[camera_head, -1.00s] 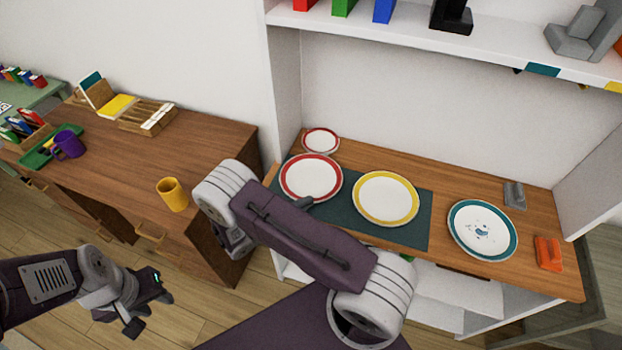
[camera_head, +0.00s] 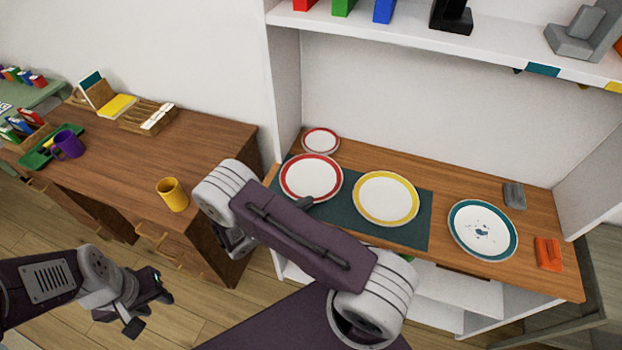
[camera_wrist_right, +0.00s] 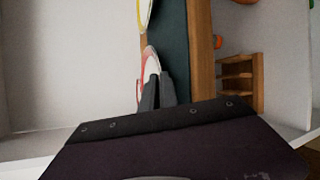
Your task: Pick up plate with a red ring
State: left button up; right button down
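A large white plate with a red ring (camera_head: 311,176) lies at the left end of the dark green mat. A smaller white plate with a red ring (camera_head: 320,141) is behind it on the wood. My right arm crosses in front; a fingertip (camera_head: 304,202) shows at the large plate's near rim. In the right wrist view, the right gripper's fingers (camera_wrist_right: 157,92) are close together at the edge of a red-rimmed plate (camera_wrist_right: 151,62); whether they clamp the rim is unclear. My left gripper (camera_head: 150,312) is open and empty, low at the left.
A yellow-ringed plate (camera_head: 386,198) is right of the large red-ringed plate on the mat (camera_head: 424,222). A teal-ringed plate (camera_head: 482,230) and an orange object (camera_head: 548,253) are further right. A shelf (camera_head: 470,42) overhangs behind. A yellow mug (camera_head: 172,194) stands on the left desk.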

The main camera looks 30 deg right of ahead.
jog(key=shift+r, duration=0.55)
notch_tip(320, 180, up, 3)
jog(key=shift+f, duration=0.1)
jog(key=s+d+r, duration=0.1)
jog(key=s+r, duration=0.6)
jog(key=s, duration=0.4)
jog(key=shift+s, duration=0.35)
jog(key=shift+d, duration=0.1)
jog(key=w+a+f+n+t+y, duration=0.2)
jog(key=w+a+f+n+t, duration=0.3)
jog(key=w+a, duration=0.2)
jog(key=shift+w+a+f+t+y, duration=0.3)
jog(key=shift+w+y, duration=0.1)
jog(key=shift+w, duration=0.55)
jog(key=shift+d+r, duration=0.15)
